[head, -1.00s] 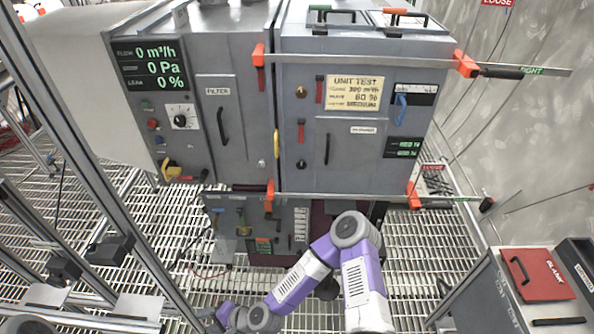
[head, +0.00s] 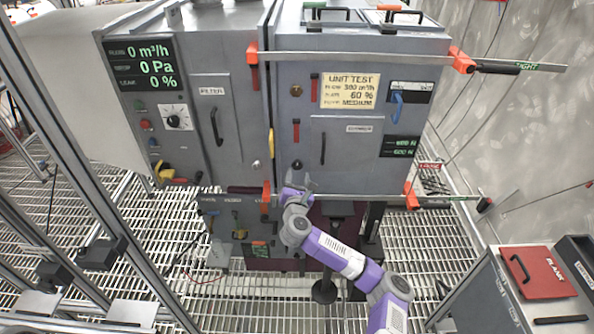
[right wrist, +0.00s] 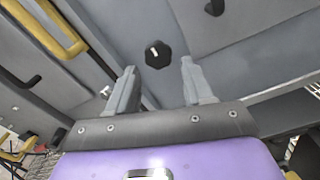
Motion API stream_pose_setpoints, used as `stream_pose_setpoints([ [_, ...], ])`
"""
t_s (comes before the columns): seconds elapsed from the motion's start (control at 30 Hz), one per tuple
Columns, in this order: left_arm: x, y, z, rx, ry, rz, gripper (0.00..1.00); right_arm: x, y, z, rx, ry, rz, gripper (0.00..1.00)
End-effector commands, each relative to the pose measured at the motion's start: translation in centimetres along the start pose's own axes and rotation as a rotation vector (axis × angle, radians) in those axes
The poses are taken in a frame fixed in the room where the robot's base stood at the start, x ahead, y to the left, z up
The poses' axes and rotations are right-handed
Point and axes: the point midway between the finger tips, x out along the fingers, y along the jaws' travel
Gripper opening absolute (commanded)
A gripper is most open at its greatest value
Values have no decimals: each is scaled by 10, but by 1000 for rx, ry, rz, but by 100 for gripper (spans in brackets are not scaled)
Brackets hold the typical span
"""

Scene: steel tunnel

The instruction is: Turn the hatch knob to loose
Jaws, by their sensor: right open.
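A small black knob (head: 297,165) sits low on the front of the grey right-hand cabinet (head: 350,190), near its left edge. In the right wrist view the knob (right wrist: 157,54) is dark, many-sided and has a white mark pointing up and slightly left. My right gripper (head: 296,182) is just below the knob in the head view. In the right wrist view its two fingers (right wrist: 158,85) are spread apart and empty, with the knob ahead of the gap between them. I see no contact with the knob. My left gripper is not in view.
Clamp bars with orange blocks cross the cabinet above (head: 350,57) and below (head: 340,197) the knob. A black vertical handle (head: 323,149) is right of the knob, and a yellow handle (head: 271,144) is up to its left. A red case (head: 537,272) lies at the lower right.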

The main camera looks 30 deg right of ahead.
Motion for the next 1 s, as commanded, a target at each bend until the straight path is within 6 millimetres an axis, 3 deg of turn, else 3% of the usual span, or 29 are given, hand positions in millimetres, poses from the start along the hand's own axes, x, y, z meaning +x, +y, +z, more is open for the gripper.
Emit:
stream_pose_setpoints([
  [0.3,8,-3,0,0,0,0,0,39,1,-1,-2,0,3,51],
  [0.7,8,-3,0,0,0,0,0,45,2,0,-3,0,4,51],
  [0.97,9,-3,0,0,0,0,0,45,2,0,-3,0,4,11],
  [1.0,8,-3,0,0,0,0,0,45,2,0,-3,0,4,10],
])
